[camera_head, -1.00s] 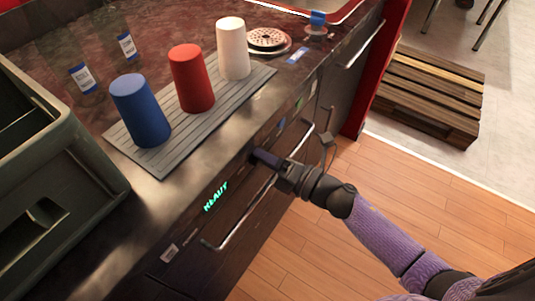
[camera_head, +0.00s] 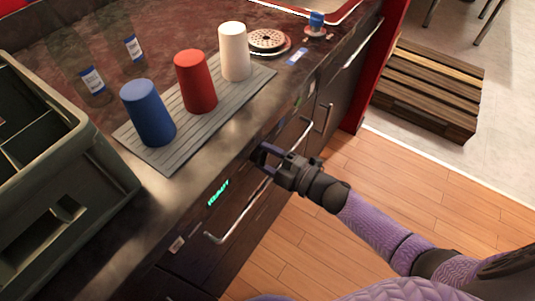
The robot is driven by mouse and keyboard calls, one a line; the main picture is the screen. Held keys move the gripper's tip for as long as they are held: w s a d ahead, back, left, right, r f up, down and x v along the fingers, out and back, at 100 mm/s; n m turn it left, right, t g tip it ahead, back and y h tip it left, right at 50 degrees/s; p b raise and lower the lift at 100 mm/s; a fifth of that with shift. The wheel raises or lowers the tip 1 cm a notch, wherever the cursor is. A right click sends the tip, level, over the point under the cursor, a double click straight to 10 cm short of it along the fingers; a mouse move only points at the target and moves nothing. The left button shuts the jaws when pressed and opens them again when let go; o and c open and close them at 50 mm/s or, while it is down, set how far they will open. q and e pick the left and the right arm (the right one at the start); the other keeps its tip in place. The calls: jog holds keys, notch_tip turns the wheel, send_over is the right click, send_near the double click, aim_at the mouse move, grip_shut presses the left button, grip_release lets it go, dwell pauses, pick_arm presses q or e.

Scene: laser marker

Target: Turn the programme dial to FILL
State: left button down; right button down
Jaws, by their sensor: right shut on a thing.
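My right gripper (camera_head: 264,157) reaches in from the right to the dark front panel below the counter edge. Its fingers are at the panel, shut on the programme dial, which they and the gripper body hide almost wholly. The dial's pointer and the label FILL cannot be made out. A small green lit display (camera_head: 218,192) is on the panel to the lower left of the gripper; its text is tilted and too small to read surely. My left gripper is not in view.
A bar handle (camera_head: 240,212) runs below the gripper. Blue (camera_head: 148,112), red (camera_head: 195,82) and white (camera_head: 234,52) cups stand upside down on a grey ribbed mat (camera_head: 172,160). A grey-green crate (camera_head: 105,185) is at left. Open wooden floor (camera_head: 420,205) lies at right.

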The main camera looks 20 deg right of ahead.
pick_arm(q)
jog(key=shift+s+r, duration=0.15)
pick_arm(e)
jog(key=shift+m, duration=0.5)
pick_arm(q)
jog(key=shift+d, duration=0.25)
pick_arm(e)
jog(key=shift+c, duration=0.4)
grip_release()
pick_arm(q)
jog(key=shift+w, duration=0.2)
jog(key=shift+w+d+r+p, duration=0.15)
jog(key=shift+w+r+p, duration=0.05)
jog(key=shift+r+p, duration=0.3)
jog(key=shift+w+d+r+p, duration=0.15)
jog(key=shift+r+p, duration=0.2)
jog(key=shift+p, duration=0.2)
pick_arm(e)
jog(key=v, duration=1)
